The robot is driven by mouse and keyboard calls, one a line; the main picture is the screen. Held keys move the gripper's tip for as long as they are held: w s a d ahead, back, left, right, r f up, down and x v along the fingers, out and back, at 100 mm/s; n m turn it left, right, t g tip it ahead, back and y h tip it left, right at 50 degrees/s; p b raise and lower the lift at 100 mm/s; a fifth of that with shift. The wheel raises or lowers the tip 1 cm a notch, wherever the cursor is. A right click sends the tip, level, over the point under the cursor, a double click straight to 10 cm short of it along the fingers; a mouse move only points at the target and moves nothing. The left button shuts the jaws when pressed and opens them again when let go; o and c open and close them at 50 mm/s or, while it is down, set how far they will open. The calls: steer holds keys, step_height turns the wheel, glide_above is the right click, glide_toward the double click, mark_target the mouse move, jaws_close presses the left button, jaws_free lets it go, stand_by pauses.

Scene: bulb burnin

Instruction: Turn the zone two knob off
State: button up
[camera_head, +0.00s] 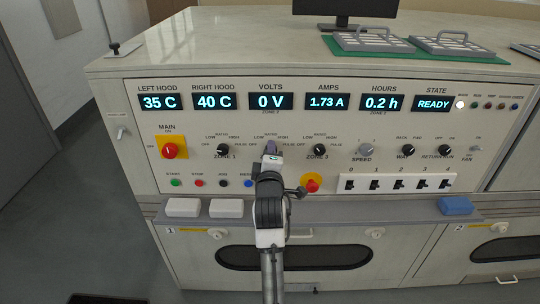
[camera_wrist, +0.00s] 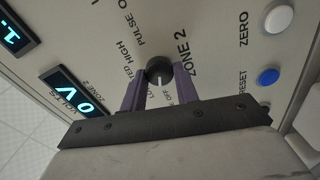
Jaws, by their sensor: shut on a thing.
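The zone two knob (camera_wrist: 159,67) is dark and round, with a pale pointer line, in the wrist view. The purple fingers of my gripper (camera_wrist: 160,79) are shut on it from both sides. The pointer line faces the gripper's palm, toward the partly hidden OFF and LOW lettering. In the head view my gripper (camera_head: 271,148) reaches the panel between the zone 1 and zone 3 knobs and hides the zone two knob. The volts display (camera_head: 271,102) reads 0 V.
The zone 1 knob (camera_head: 223,149) and zone 3 knob (camera_head: 320,149) flank my gripper. A red main knob (camera_head: 168,151) is at left. A red button on yellow (camera_head: 311,185) sits low right of my arm. A ledge (camera_head: 340,210) with white blocks runs below the panel.

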steer(key=shift+n, duration=0.8)
steer(key=o, duration=1)
steer(key=shift+s, duration=6.95)
